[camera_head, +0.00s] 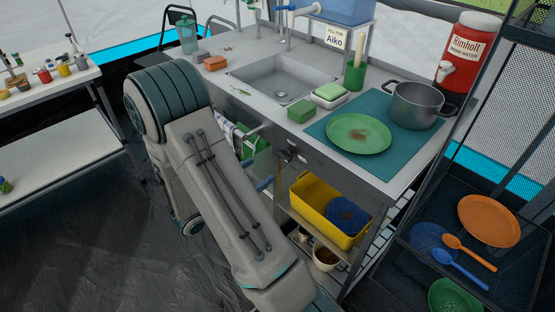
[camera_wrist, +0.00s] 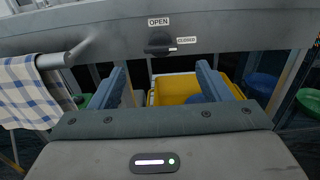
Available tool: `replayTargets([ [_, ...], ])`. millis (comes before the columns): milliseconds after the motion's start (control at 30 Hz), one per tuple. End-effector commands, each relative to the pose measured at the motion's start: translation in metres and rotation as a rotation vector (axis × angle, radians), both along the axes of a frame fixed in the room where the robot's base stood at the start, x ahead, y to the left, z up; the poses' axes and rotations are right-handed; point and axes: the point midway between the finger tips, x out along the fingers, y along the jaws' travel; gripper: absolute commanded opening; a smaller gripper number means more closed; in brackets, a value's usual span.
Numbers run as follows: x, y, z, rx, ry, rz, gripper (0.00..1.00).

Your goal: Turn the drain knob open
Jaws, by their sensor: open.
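The drain knob (camera_wrist: 158,43) is a dark round knob on the grey front panel of the sink unit, and it also shows in the head view (camera_head: 290,155). An "OPEN" label (camera_wrist: 158,21) sits above it and a "CLOSED" label (camera_wrist: 186,41) to its right. The knob's white mark points right, towards "CLOSED". My gripper (camera_wrist: 160,82) is open and empty, its two blue fingers apart, one on each side below the knob in the wrist view. The fingers do not appear to touch the knob.
A checked towel (camera_wrist: 35,90) hangs on a rail left of the knob. A yellow tub (camera_head: 318,215) stands on the shelf below. The sink (camera_head: 282,75) and a green plate (camera_head: 358,133) are on the counter above. A dark mesh rack (camera_head: 480,240) stands at the right.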

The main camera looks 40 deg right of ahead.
Motion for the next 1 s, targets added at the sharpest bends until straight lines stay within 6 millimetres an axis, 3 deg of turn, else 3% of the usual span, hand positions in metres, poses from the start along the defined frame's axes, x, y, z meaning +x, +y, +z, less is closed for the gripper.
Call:
replayTargets([
  [200,0.003,-0.046,0.0,0.001,-0.001,-0.005,0.71],
  [400,0.005,-0.073,0.0,0.0,-0.001,-0.004,0.71],
  [833,0.006,-0.083,0.0,0.001,-0.001,-0.001,0.71],
  [867,0.006,-0.083,0.0,0.001,-0.001,-0.001,0.65],
  [1000,0.006,-0.083,0.0,0.001,-0.001,-0.001,0.26],
])
